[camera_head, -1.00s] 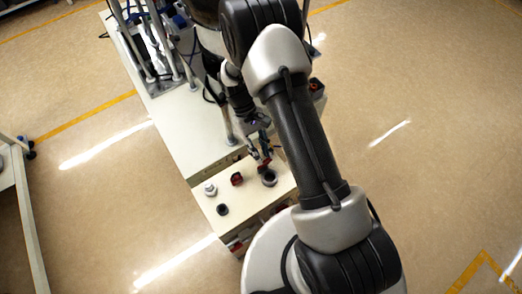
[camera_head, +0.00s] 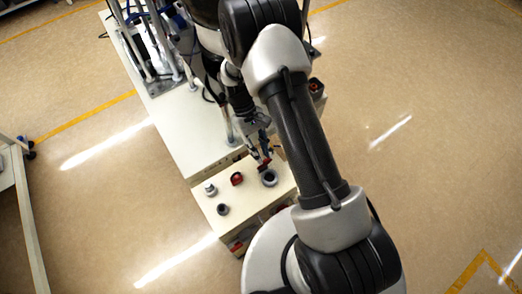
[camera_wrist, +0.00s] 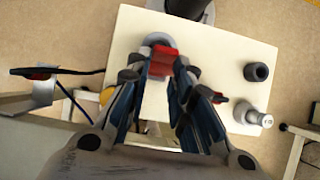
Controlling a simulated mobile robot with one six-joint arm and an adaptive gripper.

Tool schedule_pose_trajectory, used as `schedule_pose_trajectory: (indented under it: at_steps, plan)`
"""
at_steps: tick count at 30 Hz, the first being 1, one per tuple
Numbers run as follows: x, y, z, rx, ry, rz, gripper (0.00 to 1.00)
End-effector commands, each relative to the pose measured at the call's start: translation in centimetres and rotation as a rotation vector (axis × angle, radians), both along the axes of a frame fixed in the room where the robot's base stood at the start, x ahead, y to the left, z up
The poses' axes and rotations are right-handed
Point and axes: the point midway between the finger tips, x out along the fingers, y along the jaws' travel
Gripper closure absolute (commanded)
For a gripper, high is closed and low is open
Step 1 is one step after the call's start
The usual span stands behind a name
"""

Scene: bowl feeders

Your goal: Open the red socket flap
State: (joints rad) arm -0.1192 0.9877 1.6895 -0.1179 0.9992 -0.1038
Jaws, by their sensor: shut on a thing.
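The red socket flap (camera_wrist: 163,60) is between my gripper's fingertips (camera_wrist: 166,72) in the wrist view. My gripper is shut on it. The round grey socket (camera_wrist: 157,40) lies right beside the flap, on the cream panel. In the head view the socket (camera_head: 269,178) shows as a dark ring at the right of the panel. The red flap (camera_head: 263,167) stands at the ring's far edge, under my gripper (camera_head: 265,157). The fingers partly cover the flap, so its exact angle is hard to tell.
Near the socket, the cream panel (camera_wrist: 215,45) carries a black round part (camera_wrist: 257,71), a silver knob (camera_wrist: 255,115) and a second red part (camera_wrist: 217,98) close to my right finger. Posts and cables stand on the bench (camera_head: 182,125) behind.

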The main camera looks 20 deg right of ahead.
Motion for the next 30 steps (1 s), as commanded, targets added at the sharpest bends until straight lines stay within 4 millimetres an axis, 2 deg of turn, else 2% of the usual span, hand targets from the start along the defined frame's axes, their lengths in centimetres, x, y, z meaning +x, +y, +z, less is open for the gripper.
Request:
schedule_pose_trajectory:
  at_steps: [1, 17, 18, 27, 30]
  plan:
    - [0.36, 0.22, -0.45, 0.005, -0.015, -0.001, 1.0]
    - [0.3, 0.21, -0.49, 0.005, -0.014, -0.001, 1.0]
    - [0.29, 0.21, -0.48, 0.005, -0.013, -0.001, 0.78]
    - [0.21, 0.1, -0.28, 0.003, -0.01, 0.0, 0.58]
    - [0.2, 0.09, -0.24, 0.003, -0.01, 0.0, 0.58]
